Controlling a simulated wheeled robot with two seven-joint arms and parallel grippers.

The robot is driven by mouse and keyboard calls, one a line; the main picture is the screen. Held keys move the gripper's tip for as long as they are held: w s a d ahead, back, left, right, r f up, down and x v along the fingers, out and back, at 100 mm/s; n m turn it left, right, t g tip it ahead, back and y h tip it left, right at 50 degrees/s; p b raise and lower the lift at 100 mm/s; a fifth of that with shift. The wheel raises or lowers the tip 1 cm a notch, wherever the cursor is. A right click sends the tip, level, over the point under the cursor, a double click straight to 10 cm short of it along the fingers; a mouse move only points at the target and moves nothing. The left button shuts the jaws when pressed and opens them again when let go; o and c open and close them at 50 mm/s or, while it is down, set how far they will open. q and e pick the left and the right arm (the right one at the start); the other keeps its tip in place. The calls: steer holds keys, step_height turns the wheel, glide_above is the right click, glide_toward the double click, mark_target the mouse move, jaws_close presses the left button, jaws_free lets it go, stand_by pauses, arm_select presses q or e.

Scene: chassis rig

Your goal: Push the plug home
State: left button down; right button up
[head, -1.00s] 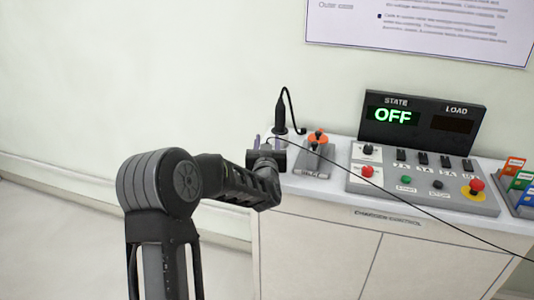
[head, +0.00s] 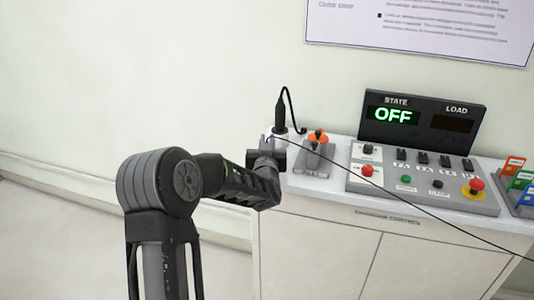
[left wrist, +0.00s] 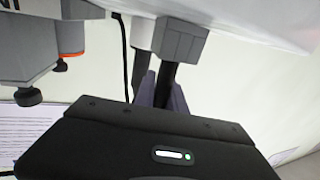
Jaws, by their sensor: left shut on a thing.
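My left gripper (head: 267,141) is at the left end of the cabinet top. In the left wrist view its fingers (left wrist: 163,92) are shut on a slim black body, which appears to be the plug (left wrist: 167,76). The plug meets a grey block (left wrist: 182,42), which looks like its socket; how deep it sits is hard to tell. In the head view the gripper mostly hides both. A thin black cable (head: 400,193) runs from the gripper to the right. My right gripper is not in view.
A tall black connector (head: 281,115) with a looped cable stands in a white holder (head: 279,134) just behind my gripper. A grey unit with an orange part (head: 317,137) is to the right. The control panel (head: 425,185) and a display reading OFF (head: 393,115) are farther right.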

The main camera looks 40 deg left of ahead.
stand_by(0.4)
arm_select(q)
step_height(320, 180, up, 10)
steer(key=shift+p, duration=0.35)
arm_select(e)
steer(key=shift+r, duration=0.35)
arm_select(q)
steer(key=shift+f, duration=0.1)
